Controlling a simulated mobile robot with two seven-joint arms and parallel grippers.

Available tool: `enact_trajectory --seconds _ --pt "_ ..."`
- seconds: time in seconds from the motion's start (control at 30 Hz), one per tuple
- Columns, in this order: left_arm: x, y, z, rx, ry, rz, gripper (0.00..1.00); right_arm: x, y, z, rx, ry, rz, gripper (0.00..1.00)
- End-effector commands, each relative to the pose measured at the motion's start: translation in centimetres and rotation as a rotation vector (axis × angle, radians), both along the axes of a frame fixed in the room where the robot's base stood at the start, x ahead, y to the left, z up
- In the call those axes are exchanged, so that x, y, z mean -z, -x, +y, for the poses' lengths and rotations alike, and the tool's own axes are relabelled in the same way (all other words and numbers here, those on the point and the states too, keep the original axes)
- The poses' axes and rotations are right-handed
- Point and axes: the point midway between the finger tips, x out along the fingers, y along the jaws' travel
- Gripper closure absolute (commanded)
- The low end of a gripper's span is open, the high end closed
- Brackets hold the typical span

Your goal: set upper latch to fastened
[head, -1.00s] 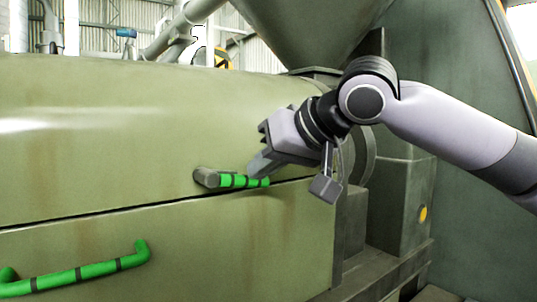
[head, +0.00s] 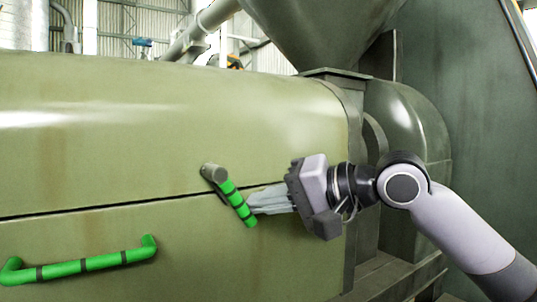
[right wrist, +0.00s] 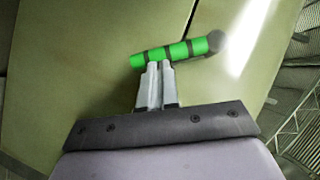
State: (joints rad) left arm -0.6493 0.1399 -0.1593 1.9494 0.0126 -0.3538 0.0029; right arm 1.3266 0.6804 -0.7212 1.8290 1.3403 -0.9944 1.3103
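The upper latch (head: 236,200) is a green bar with dark bands on a grey round pivot (head: 213,172), on the green housing by the seam. The bar slants down and to the right from its pivot, its lower end crossing the seam. My right gripper (head: 252,203) comes from the right, its fingertips at the lower part of the bar. In the right wrist view, the latch (right wrist: 172,53) lies across the tips of my right gripper (right wrist: 160,66). The fingers are close together, with no bar between them; exact contact is hard to tell. My left gripper is not in view.
A green grab handle (head: 82,265) sits on the lower panel (head: 190,270) at the left. A hopper (head: 320,30) rises above the housing (head: 120,140). Dark machine parts (head: 405,130) stand behind my right arm. The panel face left of the latch is clear.

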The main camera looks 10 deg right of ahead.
Motion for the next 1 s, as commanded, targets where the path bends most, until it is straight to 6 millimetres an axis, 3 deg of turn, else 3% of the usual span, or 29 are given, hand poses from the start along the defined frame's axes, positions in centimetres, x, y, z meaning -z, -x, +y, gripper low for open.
enact_trajectory --seconds 0.5,1.0 --pt "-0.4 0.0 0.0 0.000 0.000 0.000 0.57 2.1 0.8 2.2 -0.004 -0.390 0.143 1.00" --pt "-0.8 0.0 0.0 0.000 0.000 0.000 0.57 2.5 1.1 3.0 -0.002 -0.511 0.183 1.00"
